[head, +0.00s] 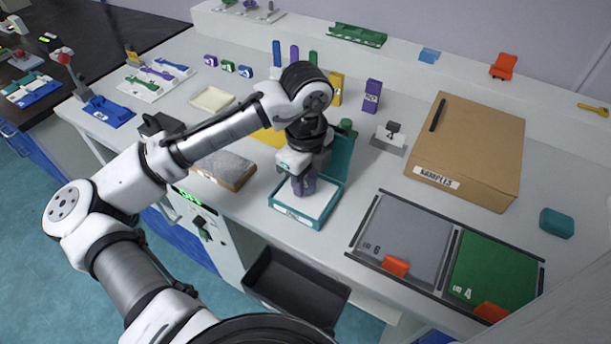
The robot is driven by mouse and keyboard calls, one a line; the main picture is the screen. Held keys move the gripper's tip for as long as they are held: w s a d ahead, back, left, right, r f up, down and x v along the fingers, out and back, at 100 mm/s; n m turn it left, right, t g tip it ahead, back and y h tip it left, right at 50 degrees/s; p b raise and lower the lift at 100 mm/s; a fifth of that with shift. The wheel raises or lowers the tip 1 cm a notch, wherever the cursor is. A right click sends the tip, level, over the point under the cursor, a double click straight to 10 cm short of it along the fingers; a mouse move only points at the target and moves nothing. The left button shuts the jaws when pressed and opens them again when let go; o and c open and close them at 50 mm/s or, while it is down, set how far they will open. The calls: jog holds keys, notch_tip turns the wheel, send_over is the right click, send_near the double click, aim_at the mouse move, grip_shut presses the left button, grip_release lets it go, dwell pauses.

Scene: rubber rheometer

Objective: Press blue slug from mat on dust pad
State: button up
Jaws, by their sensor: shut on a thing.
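My gripper (303,182) points down over a teal open box with a white pad, which looks like the dust pad (318,206). It is shut on a bluish-purple piece that looks like the blue slug (304,187). The slug's lower end is at or just above the white surface; I cannot tell whether it touches. The box's teal lid (343,155) stands open behind, partly hidden by my gripper. To the right, a grey mat (408,232) marked 6 and a green mat (494,268) marked 4 lie side by side in a dark frame, each with an orange tab.
A grey slab (226,169) lies left of the box. A cardboard SAMPLES box (470,145) stands at the back right, with a teal block (556,223) beside it. Purple (372,96) and yellow blocks stand behind my gripper. A black bin (295,288) sits below the counter's front edge.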

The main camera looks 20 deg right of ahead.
jog(key=shift+f, duration=0.6)
dwell(1.9)
notch_tip(320, 180, up, 7)
jog(key=p, duration=0.6)
jog(key=shift+r, duration=0.1)
dwell(0.7)
